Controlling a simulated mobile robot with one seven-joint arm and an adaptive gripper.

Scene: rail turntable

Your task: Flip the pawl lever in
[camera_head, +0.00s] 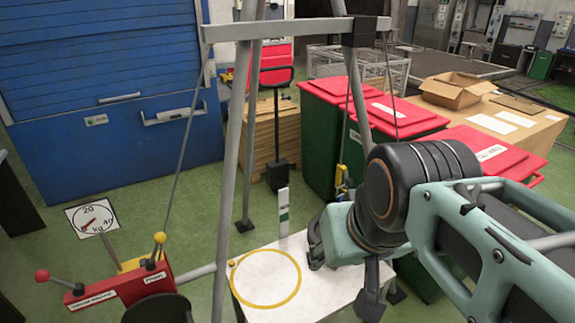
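A red winch-like box (118,287) with white labels sits at the lower left. A short lever with a yellow knob (160,238) stands up from it near a small label that I cannot read surely; it looks like the pawl lever. A rod with a red knob (42,275) sticks out to the left of the box. My gripper (343,279) is right of centre over the white table, well to the right of the box and lever. Its two dark fingers look spread apart, with nothing seen between them. My forearm hides part of the right side.
A grey metal frame (235,130) rises between the box and my gripper. A white table (325,293) with a yellow ring (265,305) stands below. Red-lidded green bins (385,115) stand behind my arm. Green floor is open behind the box.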

